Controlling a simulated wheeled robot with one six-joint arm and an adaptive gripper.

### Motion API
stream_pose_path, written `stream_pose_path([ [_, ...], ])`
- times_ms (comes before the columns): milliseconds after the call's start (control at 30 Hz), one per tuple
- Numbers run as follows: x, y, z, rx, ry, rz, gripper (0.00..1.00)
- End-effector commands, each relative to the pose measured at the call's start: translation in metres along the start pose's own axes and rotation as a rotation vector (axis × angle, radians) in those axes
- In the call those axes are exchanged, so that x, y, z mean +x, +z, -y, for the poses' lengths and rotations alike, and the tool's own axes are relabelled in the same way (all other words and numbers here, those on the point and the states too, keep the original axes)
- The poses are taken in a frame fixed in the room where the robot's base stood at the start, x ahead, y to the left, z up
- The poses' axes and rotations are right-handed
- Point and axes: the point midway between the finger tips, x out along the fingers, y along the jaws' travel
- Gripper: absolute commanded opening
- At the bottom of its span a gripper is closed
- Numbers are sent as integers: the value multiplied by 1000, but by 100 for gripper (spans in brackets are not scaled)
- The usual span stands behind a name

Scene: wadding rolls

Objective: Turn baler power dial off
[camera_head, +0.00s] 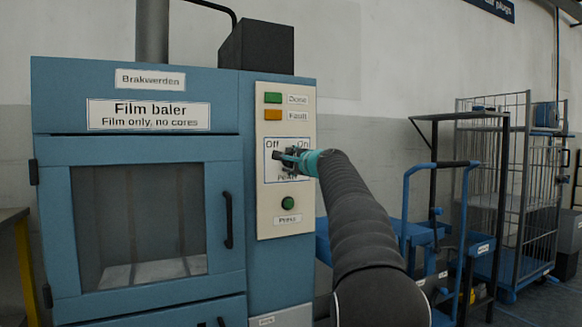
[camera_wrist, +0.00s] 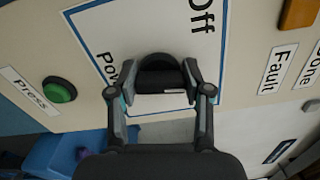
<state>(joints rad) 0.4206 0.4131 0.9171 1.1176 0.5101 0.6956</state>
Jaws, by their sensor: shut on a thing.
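The film baler (camera_head: 138,146) is a blue machine with a cream control panel (camera_head: 264,222). A blue-framed label on the panel reads Off on the left and On on the right, with Power below, partly covered by my gripper. My gripper (camera_head: 288,158) is at this label in the head view. In the wrist view, my gripper (camera_wrist: 160,66) has its two fingers on either side of the black, round power dial (camera_wrist: 159,62) and is shut on it. Which way the dial points cannot be told, as the fingers hide part of it.
A green Press button (camera_head: 288,203) sits below the dial, and it also shows in the wrist view (camera_wrist: 59,90). Green Done (camera_head: 273,98) and orange Fault (camera_head: 273,115) lamps are above. Blue trolleys and a wire cage cart (camera_head: 497,190) stand to the right.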

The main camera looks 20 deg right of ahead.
Motion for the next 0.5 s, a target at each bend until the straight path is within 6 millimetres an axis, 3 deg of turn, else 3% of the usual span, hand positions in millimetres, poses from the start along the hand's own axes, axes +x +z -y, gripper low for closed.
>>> stream_pose_path([
  [500,0,-1,-4,-490,-1,0,15],
])
